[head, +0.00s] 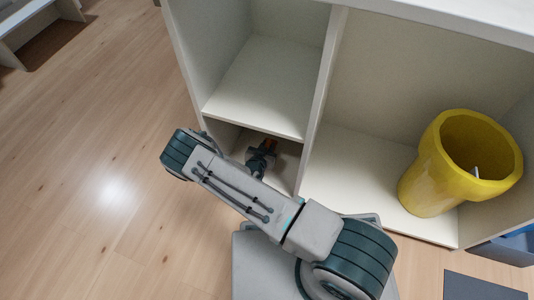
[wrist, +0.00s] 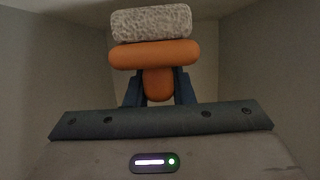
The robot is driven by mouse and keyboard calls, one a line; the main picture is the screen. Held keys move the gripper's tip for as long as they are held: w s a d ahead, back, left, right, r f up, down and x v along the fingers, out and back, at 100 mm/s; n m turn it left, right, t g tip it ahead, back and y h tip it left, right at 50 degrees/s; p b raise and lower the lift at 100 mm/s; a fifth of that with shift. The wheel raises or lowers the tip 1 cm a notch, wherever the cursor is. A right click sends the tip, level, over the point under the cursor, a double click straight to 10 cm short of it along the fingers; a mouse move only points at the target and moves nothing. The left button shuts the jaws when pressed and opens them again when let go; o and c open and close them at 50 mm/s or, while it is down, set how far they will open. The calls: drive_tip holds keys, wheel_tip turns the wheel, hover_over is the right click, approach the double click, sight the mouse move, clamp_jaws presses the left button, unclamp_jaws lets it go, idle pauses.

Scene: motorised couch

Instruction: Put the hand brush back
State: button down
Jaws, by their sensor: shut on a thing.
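The hand brush (wrist: 154,54) has an orange body and handle and a pale, speckled bristle block. In the wrist view it is straight ahead, with its handle between the two dark fingers. My gripper (wrist: 159,88) is shut on that handle. In the head view my gripper (head: 262,152) reaches into the lower left compartment of the white shelf unit (head: 322,100). Only a small orange bit of the brush shows there, beyond the fingers. My arm hides part of that compartment. I cannot tell whether the brush touches the compartment's floor.
Compartment walls (wrist: 60,75) stand close on both sides of my gripper. The compartment above, with its shelf board (head: 262,85), is empty. A yellow pot (head: 428,185) stands in the right compartment. The wooden floor (head: 90,180) at left is clear.

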drive_tip(key=shift+f+b, duration=0.7)
drive_tip(key=shift+f, duration=0.95)
drive_tip(key=shift+f, duration=0.15)
drive_tip(key=c, duration=1.3)
unclamp_jaws()
drive_tip(key=shift+o, duration=0.2)
